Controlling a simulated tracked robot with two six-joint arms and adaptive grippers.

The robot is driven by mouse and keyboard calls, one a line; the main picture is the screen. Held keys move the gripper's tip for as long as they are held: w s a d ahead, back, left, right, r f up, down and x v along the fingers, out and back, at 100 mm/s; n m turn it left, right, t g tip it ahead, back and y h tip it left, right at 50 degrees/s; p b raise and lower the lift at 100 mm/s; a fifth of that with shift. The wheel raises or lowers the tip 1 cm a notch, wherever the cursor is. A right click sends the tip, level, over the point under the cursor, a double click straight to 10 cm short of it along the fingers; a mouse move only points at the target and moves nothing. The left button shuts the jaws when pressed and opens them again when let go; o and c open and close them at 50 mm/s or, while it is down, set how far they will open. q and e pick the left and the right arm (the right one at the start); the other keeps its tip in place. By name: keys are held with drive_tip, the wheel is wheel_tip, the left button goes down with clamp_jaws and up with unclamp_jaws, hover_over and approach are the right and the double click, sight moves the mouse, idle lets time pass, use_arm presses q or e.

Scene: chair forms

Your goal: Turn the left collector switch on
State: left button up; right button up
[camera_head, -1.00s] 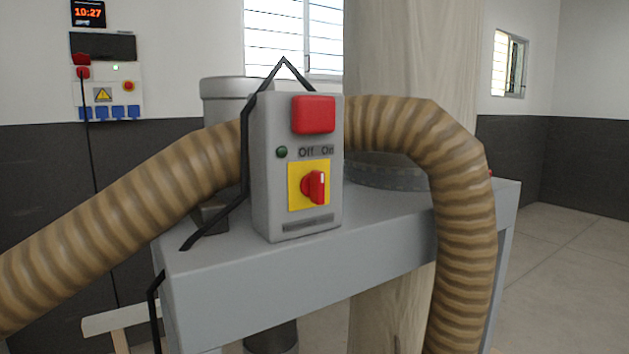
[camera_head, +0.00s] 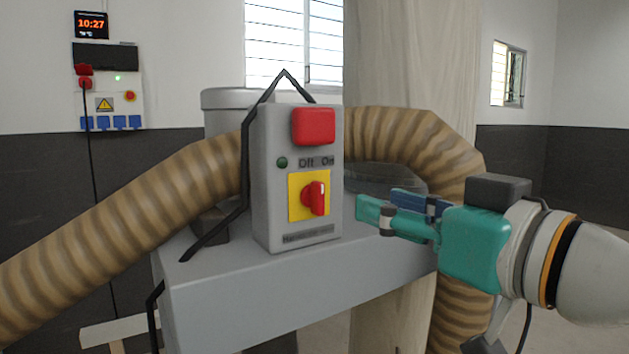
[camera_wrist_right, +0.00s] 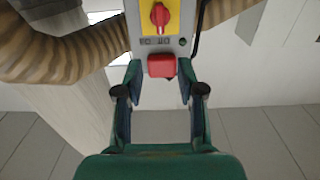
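The collector switch is a red rotary knob (camera_head: 315,198) on a yellow plate (camera_head: 296,211), on the front of a grey control box (camera_head: 266,210). Its pale mark is at the upper right, below the "Off On" lettering. A red button (camera_head: 313,126) and a dark green lamp (camera_head: 282,162) sit above. My right gripper (camera_head: 378,200) is right of the box, apart from it, fingers pointing left. In the right wrist view, the gripper (camera_wrist_right: 159,72) is open and empty; the knob (camera_wrist_right: 160,15) shows inverted at the top. My left gripper is not in view.
The box stands on a grey machine frame (camera_head: 260,292). Ribbed tan hoses (camera_head: 130,220) pass on both sides, one behind my right gripper. A black bent bar (camera_head: 243,165) runs along the box's left side. A wall panel (camera_head: 112,108) hangs at far left.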

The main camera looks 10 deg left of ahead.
sight(323, 186)
drive_tip(key=p+x, duration=0.2)
drive_tip(key=x, duration=1)
drive_tip(key=shift+w+a+f+p, duration=0.1)
drive_tip(key=shift+w+a+p, duration=0.05)
drive_tip(key=shift+p, duration=0.2)
